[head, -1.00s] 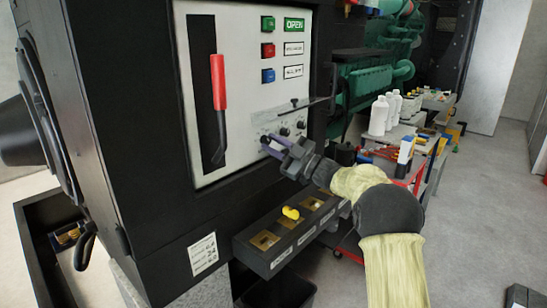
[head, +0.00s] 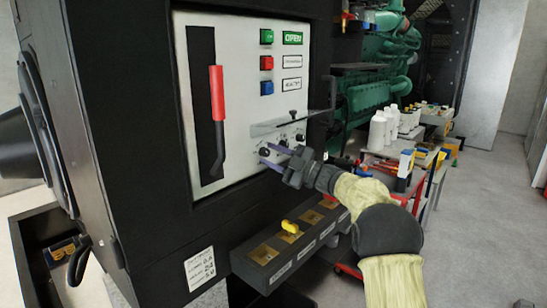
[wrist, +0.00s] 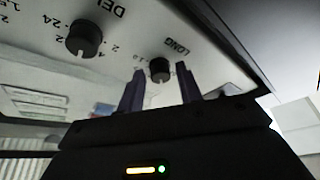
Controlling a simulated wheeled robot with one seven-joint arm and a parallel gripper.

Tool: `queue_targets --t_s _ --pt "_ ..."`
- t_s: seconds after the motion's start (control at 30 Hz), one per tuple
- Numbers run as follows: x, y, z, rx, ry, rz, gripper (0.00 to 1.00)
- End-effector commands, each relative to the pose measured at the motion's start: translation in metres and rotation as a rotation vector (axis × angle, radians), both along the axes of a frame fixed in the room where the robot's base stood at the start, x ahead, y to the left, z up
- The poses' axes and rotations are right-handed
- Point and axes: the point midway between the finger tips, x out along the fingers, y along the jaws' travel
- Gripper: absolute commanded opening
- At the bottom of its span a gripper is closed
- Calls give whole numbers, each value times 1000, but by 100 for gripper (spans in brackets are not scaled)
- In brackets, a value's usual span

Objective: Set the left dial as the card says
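A light control panel (head: 243,120) on a black cabinet carries a row of small black dials low on its right. My gripper (head: 270,158) is at the left end of this row, its purple fingers apart. In the wrist view, the fingers of my gripper (wrist: 159,74) stand open on either side of a black dial (wrist: 160,69), seemingly the left one, marked LONG. I cannot tell whether they touch it. A larger dial (wrist: 84,38) with a number scale is to its left in that view. A white card (head: 200,268) with lines of numbers hangs on the cabinet below; its print is hard to read.
A red-handled lever (head: 217,93) and green, red and blue buttons are on the panel. A thin bar (head: 290,122) juts out just above the dials. A black ledge (head: 262,257) with a yellow piece (head: 290,226) is below my gripper. Open floor lies at right.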

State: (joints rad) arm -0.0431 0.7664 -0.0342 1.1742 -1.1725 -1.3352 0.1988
Motion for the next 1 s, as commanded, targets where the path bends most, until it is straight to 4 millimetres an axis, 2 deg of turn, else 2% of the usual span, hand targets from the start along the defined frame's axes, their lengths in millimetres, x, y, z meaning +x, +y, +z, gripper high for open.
queue_targets --t_s 0.33,0.47,0.67,1.0 --pt "0 -1 0 0 0 0 45" --pt "-2 -7 -3 0 2 -2 45" --pt "-12 -35 -11 0 0 -4 45" --pt "-35 -97 -28 0 2 -3 45"
